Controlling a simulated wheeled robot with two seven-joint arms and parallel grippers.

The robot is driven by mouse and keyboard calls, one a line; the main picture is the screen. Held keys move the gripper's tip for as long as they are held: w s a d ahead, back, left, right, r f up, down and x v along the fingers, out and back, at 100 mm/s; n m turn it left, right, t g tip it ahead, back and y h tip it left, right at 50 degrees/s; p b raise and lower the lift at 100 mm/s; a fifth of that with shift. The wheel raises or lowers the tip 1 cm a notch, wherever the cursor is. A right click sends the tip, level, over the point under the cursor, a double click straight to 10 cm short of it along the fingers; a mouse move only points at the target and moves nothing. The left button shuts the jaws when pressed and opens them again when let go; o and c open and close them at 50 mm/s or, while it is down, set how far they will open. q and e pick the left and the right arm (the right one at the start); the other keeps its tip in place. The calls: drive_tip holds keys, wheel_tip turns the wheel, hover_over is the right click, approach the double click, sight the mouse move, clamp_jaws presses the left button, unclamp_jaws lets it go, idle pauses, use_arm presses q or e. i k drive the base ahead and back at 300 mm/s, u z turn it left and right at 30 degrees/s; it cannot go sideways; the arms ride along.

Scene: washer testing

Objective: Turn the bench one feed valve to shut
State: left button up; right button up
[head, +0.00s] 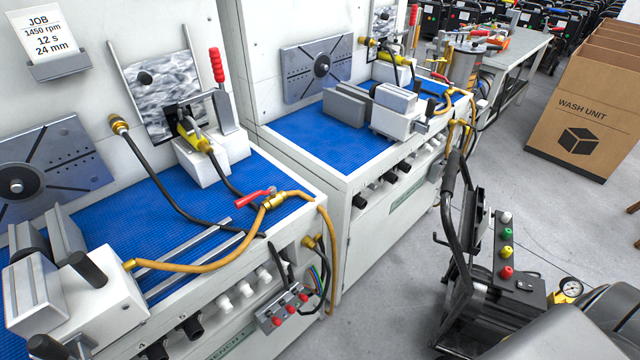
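The bench one feed valve (273,200) is a brass body near the front right corner of the nearer bench's blue mat. Its red lever (250,198) points left and slightly down in the picture. An orange hose (205,264) runs from the valve to the lower left, and another orange hose (331,240) bends from it over the bench's right edge. I cannot tell for certain whether the lever lies along or across the valve's flow line. The nearer bench (150,205) has a partly visible "BENCH 1" label. Neither of my grippers shows in the head view.
A white clamp block (205,163) with an upright red-handled lever (217,66) stands behind the valve. A black hose (165,195) crosses the mat. A second bench (345,155) stands to the right. A black-handled cart (475,240) stands on the floor. A wash unit carton (580,110) stands farther back.

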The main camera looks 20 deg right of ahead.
sight(240, 203)
drive_tip(key=u, duration=1.15)
drive_tip(key=k, duration=1.45)
drive_tip(key=z, duration=1.65)
drive_tip(key=i, duration=1)
drive_tip(key=z, duration=0.05)
